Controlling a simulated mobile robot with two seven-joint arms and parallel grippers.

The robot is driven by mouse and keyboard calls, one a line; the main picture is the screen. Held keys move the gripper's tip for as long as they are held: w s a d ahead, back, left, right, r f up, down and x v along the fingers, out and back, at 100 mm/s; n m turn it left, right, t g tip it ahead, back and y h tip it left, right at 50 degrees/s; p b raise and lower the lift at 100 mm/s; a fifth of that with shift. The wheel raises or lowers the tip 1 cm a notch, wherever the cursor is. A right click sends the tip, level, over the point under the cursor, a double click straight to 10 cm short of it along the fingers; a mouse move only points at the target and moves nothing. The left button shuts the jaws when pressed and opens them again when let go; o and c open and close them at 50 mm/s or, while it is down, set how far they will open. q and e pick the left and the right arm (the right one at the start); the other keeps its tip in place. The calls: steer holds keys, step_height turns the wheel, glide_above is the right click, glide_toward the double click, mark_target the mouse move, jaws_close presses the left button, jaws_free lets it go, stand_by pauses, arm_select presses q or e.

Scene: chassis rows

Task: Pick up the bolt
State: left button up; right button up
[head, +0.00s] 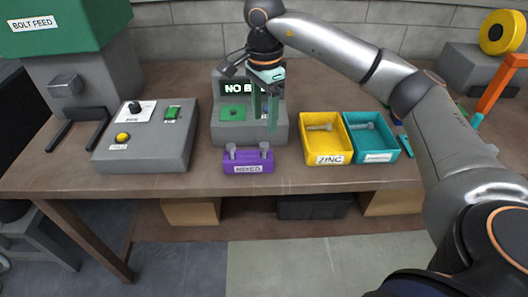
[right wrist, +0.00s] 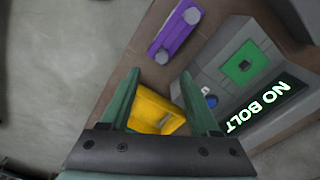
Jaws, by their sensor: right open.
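Two grey bolts, a left one (head: 231,151) and a right one (head: 264,150), stand heads up in the purple holder (head: 228,167) labelled MIXED. In the right wrist view the purple holder (right wrist: 176,36) and both bolt heads (right wrist: 192,15) show beyond the fingertips. Another bolt (head: 320,128) lies in the yellow ZINC bin (head: 328,158), and one (head: 363,126) lies in the teal bin (head: 376,156). My right gripper (head: 265,112) is open and empty, pointing down in front of the grey station, above and behind the purple holder. My left gripper is not in view.
The grey station (head: 222,130) has a green pad and a screen reading NO B, partly hidden by my gripper; the right wrist view reads NO BOLT. A control box (head: 150,155) and the BOLT FEED machine (head: 80,25) stand left. The bench front (head: 200,185) is clear.

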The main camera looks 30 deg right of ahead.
mark_target(264, 144)
step_height(264, 144, down, 10)
steer(key=shift+w+r, duration=0.1)
stand_by(0.4)
jaws_close()
stand_by(0.4)
